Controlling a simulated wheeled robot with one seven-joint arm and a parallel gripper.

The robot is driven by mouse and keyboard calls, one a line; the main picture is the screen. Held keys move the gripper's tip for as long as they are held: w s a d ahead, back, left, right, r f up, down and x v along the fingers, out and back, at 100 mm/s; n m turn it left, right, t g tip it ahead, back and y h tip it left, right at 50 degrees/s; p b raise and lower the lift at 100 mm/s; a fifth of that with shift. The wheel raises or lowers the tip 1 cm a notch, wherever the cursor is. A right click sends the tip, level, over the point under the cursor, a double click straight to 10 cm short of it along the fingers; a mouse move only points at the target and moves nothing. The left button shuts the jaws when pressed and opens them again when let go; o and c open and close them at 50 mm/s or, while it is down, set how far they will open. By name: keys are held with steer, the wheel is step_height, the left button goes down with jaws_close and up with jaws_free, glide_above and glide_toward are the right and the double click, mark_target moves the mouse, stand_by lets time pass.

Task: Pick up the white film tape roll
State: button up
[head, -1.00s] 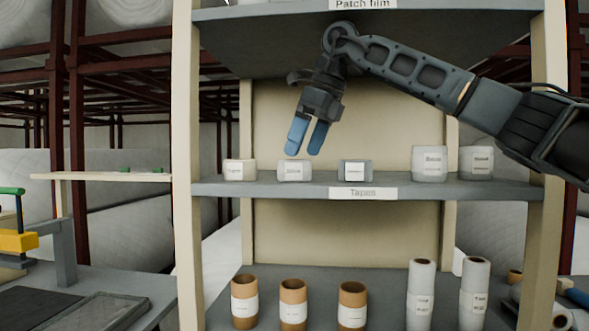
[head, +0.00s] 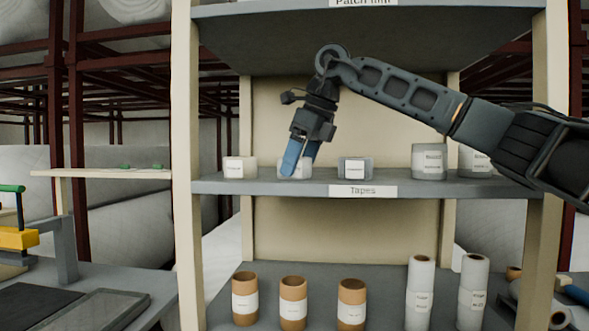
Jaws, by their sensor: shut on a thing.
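A row of pale, labelled tape rolls stands on the shelf marked "Tapes" (head: 521,191). The second roll from the left is whitish (head: 308,173) and is partly hidden behind my blue fingers. My gripper (head: 298,166) reaches down from above, tilted, with its fingers shut on this roll. The roll still appears at shelf level; I cannot tell whether it touches the shelf. Its label is covered, and the labels on the other rolls are too small to read.
A whitish roll (head: 240,168) stands close on the left and a greyer one (head: 355,169) on the right. Two larger rolls (head: 429,162) (head: 474,163) stand further right. The "Patch film" shelf (head: 270,14) is overhead. Brown tubes (head: 293,302) and white rolls (head: 420,293) stand below.

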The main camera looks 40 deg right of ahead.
steer(key=shift+c, duration=1.2)
